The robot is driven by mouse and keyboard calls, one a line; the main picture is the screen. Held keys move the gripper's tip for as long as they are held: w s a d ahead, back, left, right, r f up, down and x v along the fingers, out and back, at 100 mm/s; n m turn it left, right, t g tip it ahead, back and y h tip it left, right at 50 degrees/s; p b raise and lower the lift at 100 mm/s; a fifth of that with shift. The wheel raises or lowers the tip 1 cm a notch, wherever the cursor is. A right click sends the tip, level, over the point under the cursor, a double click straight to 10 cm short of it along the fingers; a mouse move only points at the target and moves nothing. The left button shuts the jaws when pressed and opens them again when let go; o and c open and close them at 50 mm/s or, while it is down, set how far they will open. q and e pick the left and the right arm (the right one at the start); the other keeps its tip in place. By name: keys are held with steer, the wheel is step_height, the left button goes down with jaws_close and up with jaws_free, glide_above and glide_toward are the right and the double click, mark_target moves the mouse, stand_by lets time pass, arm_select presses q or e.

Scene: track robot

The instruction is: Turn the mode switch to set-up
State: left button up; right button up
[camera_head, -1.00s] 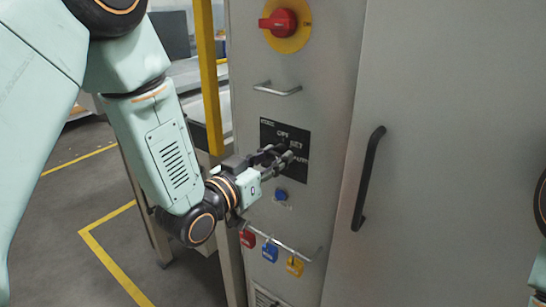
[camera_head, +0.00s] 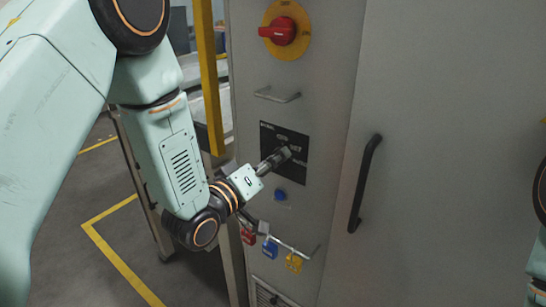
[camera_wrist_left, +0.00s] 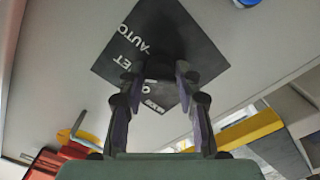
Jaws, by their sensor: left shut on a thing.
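The mode switch plate (camera_head: 298,172) is a black square with white lettering on the grey cabinet front. In the wrist view the plate (camera_wrist_left: 128,22) looks tilted, with "AUTO" and part of another word ending "ET" readable. My left gripper (camera_head: 284,154) is at the middle of this plate, shut on the dark switch knob. In the wrist view the left gripper's fingers (camera_wrist_left: 158,78) stand on both sides of the knob (camera_wrist_left: 159,66). The fingers hide much of the knob, so its pointing direction cannot be told. My right gripper is out of view.
Above are a red rotary switch (camera_head: 283,31) on a yellow disc and a metal handle (camera_head: 277,96). A black door handle (camera_head: 367,184) stands to the right. A yellow post (camera_head: 209,90) is left.

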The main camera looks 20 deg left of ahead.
arm_select(q)
steer(key=shift+n, duration=0.5)
steer(key=o, duration=1.1)
steer(key=shift+s, duration=0.15)
steer(key=v, duration=1.1)
steer(key=shift+s, duration=0.4)
steer(key=shift+a, duration=0.15)
